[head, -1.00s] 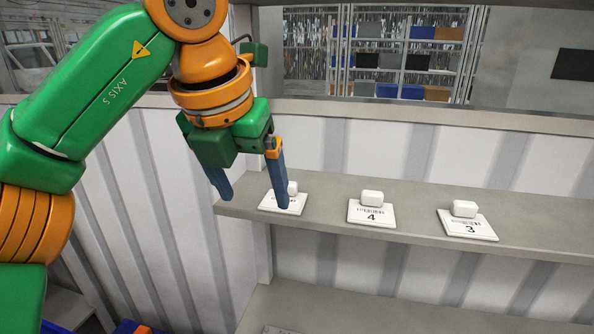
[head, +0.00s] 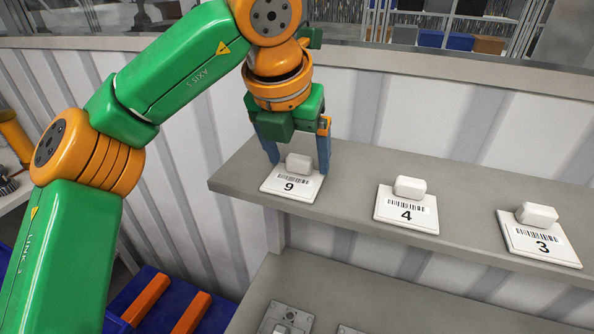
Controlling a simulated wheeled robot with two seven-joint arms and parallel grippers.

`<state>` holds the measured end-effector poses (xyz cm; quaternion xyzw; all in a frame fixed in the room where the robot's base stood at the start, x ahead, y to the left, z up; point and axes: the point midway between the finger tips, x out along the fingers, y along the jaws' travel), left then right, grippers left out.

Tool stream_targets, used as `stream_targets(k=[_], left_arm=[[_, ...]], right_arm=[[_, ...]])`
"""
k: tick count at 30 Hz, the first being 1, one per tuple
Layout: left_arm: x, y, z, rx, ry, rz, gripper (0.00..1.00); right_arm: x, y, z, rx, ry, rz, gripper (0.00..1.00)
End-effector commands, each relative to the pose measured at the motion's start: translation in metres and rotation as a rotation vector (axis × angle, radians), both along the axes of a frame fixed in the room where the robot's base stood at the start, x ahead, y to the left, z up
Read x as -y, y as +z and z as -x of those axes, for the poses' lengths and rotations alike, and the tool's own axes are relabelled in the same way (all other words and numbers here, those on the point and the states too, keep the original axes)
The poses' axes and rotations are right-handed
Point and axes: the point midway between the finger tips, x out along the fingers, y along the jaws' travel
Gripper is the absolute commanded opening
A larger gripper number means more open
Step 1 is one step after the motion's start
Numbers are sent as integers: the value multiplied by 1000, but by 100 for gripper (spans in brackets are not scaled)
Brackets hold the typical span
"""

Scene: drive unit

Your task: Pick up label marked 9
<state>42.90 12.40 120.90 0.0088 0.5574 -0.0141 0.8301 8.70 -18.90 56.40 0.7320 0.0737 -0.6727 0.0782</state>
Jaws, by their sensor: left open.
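The label marked 9 (head: 288,188) lies on the grey upper shelf (head: 240,192), near its left end. It is a white plate with a barcode and a white block-shaped knob (head: 299,164) on top. My left gripper (head: 300,166) is open, pointing down, with one blue finger on each side of the knob. I cannot tell whether the fingers touch the label. My right gripper is not in view.
Label 4 (head: 406,212) and label 3 (head: 541,247) stand to the right on the same shelf, each with a white knob. A lower shelf (head: 262,291) holds grey plates. A blue bin with orange bars (head: 150,297) is at the bottom left.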

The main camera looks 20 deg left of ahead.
Motion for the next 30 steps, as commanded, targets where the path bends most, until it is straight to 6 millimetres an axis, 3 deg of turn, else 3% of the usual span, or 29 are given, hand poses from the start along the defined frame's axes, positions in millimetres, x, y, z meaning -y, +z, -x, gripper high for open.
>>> stream_targets(k=[2, 11, 18, 22, 26, 28, 30], left_arm=[[0, 0, 0, 0, 0, 0, 80], [0, 0, 0, 0, -1, 0, 0], [0, 1, 0, 0, -1, 0, 0], [1, 12, 0, 2, 0, 0, 0], [2, 40, 4, 5, -2, 2, 0], [5, 57, 20, 8, -3, -1, 0], [8, 83, 37, 11, 1, -2, 0]], right_arm=[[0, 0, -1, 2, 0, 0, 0], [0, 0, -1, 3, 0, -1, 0], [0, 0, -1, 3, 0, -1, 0], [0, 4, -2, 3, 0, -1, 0], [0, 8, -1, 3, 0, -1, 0], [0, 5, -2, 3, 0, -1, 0], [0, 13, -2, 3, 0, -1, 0]])
